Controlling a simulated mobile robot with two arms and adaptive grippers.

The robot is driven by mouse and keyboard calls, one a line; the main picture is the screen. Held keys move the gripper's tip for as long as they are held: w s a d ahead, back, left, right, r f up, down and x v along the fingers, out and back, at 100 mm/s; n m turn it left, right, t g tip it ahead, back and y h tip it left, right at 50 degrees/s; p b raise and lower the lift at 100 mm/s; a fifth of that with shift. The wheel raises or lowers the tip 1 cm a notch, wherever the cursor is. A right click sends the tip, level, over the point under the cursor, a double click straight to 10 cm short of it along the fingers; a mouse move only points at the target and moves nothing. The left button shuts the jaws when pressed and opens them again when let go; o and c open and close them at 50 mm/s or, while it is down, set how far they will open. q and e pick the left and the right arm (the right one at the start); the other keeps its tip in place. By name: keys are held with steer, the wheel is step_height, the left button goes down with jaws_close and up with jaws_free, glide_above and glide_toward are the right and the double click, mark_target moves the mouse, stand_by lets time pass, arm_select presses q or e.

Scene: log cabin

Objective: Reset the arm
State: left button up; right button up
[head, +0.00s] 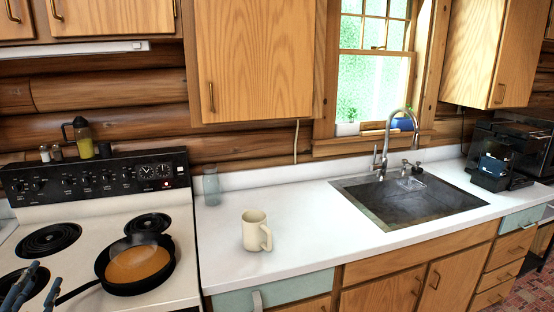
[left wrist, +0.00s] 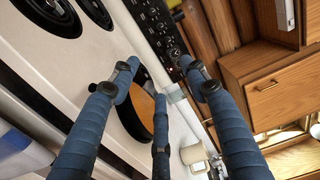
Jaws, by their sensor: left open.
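My left gripper (head: 22,290) shows at the lower left corner of the head view, over the front left of the stove, near the handle of the frying pan (head: 134,267). In the left wrist view, my left gripper (left wrist: 163,72) has its blue-grey fingers spread apart with nothing held between them. Behind the fingers, the pan (left wrist: 139,108) and the stove's control panel appear tilted. The rest of my left arm is outside the head view. My right gripper is in neither view.
The white stove (head: 92,225) has black coil burners. A cream mug (head: 254,232) and a glass jar (head: 211,188) stand on the white counter (head: 310,235). A sink (head: 410,198) with a tall faucet lies right. Clear counter surrounds the mug.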

arm_select(q)
steer(key=s+f+n+g, duration=0.3)
steer(key=s+f, duration=0.1)
steer(key=f, duration=1.3)
steer(key=s+f+n+g, duration=0.3)
steer(key=s+f+g, duration=0.1)
steer(key=f, duration=1.3)
steer(key=s+d+f+n+g+h, duration=0.1)
steer(key=s+d+f+g, duration=0.1)
steer(key=s+d+f, duration=0.6)
steer(key=s+d+f+n+g+h, duration=0.2)
steer(key=s+f, duration=0.3)
steer(key=f, duration=0.7)
steer(key=s+d+f+n+g+h, duration=0.1)
steer(key=s+d+f, duration=0.4)
steer(key=s, duration=0.3)
steer(key=s+d+f+n+g, duration=0.1)
steer(key=s+d+f, duration=0.3)
steer(key=s+d, duration=0.4)
steer(key=s+d+f+g+h, duration=0.1)
steer(key=s+d+f+g, duration=0.2)
steer(key=s+d+f, duration=0.2)
steer(key=s+d, duration=0.2)
steer(key=s, duration=0.2)
steer(key=shift+s+f+n+h, duration=0.25)
steer(key=shift+f+n+h, duration=0.05)
steer(key=shift+n, duration=0.1)
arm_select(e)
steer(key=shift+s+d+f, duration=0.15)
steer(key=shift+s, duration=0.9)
